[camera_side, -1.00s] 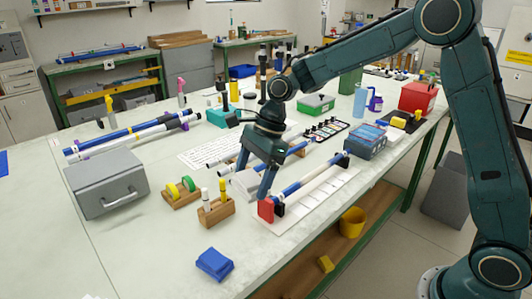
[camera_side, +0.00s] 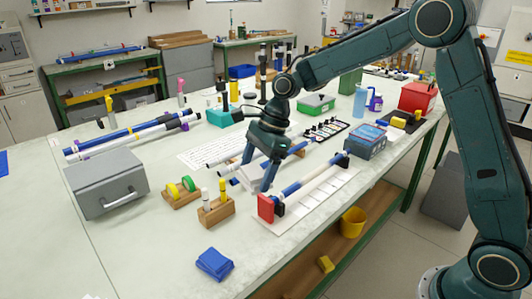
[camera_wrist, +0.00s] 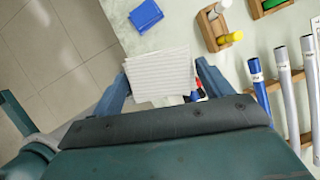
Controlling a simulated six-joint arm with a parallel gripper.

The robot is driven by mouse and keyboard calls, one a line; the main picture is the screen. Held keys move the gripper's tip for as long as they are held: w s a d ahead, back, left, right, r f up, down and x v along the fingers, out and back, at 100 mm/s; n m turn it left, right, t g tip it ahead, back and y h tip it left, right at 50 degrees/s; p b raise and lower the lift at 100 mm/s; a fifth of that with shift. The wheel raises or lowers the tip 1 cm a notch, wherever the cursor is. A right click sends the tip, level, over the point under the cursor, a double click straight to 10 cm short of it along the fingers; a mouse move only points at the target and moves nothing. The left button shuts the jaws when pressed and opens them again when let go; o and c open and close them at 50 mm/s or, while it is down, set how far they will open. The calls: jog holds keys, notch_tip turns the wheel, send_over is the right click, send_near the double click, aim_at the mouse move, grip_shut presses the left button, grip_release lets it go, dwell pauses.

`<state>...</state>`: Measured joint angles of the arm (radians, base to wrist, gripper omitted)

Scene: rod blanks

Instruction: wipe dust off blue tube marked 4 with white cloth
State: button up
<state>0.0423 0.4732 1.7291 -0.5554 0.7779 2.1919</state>
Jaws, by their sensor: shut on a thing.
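My gripper (camera_side: 257,176) is shut on the white cloth (camera_wrist: 160,76), a ribbed, folded sheet that spans between its fingers in the wrist view. In that view a blue tube (camera_wrist: 257,75) with a small white label lies to the right of the gripper, apart from the cloth. Grey-white tubes (camera_wrist: 285,85) with labels lie beside it on a wooden rack. I cannot read the label numbers, so I cannot tell which tube is marked 4. In the side view the gripper hangs above the bench, among tubes, and partly hides them.
A red block (camera_side: 266,208) holds the near end of a blue-and-white tube (camera_side: 310,178) over a white panel. A wooden marker holder (camera_side: 216,212), a blue cloth (camera_side: 214,264) and a grey box (camera_side: 107,184) stand on the left. The bench front left is clear.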

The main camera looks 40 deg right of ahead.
jog(key=w+d+f+m+t, duration=0.1)
jog(key=d+m, duration=0.1)
jog(key=d, duration=1)
jog(key=w+d+f+m+h, duration=0.1)
jog(key=d+f+m, duration=0.1)
jog(key=d, duration=1)
jog(key=w+d+f+m+t, duration=0.1)
jog(key=d+m, duration=0.3)
jog(key=d, duration=0.9)
jog(key=shift+w+f+t+h, duration=0.2)
jog(key=shift+f+t+h, duration=0.1)
jog(key=shift+f, duration=0.25)
